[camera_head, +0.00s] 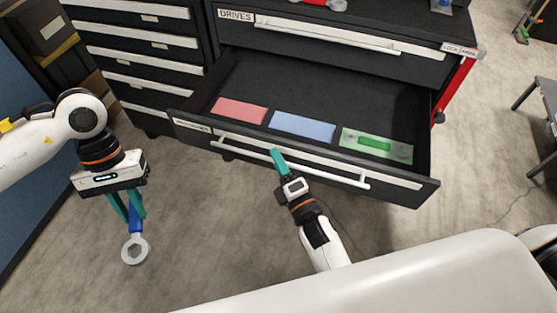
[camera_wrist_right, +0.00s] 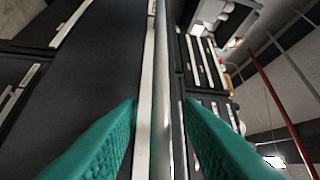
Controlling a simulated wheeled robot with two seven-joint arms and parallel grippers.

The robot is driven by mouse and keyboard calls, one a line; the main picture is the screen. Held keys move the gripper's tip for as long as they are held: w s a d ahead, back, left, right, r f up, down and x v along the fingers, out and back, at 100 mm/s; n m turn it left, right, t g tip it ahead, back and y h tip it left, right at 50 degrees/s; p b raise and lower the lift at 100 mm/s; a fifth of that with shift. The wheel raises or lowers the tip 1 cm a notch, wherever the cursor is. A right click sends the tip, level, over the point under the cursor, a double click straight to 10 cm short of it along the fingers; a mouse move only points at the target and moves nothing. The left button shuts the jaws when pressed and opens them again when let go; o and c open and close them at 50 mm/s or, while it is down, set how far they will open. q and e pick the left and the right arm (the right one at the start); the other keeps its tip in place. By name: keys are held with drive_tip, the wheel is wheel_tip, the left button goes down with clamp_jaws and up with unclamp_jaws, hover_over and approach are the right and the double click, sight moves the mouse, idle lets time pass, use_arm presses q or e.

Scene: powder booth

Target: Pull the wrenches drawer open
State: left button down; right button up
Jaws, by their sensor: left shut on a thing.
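The wrenches drawer (camera_head: 400,184) is pulled well out of the black cabinet in the head view; its front label is too small to read surely. Inside lie a red pad (camera_head: 239,110), a blue pad (camera_head: 302,126) and a green pad (camera_head: 347,146) with a green item on it. My right gripper (camera_head: 277,158) is at the drawer's long handle (camera_head: 330,175). In the right wrist view, its teal fingers stand apart on both sides of the handle bar (camera_wrist_right: 163,100), with gaps visible.
The drives drawer (camera_head: 350,42) above is closed. A narrower drawer stack (camera_head: 145,50) stands to the left, near boxes on a shelf. A grey stool (camera_head: 545,95) is at the right. The floor before the drawer is clear.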

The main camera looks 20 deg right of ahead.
use_arm(q)
drive_tip(key=shift+f+b, duration=0.7)
use_arm(e)
drive_tip(key=v, duration=1.2)
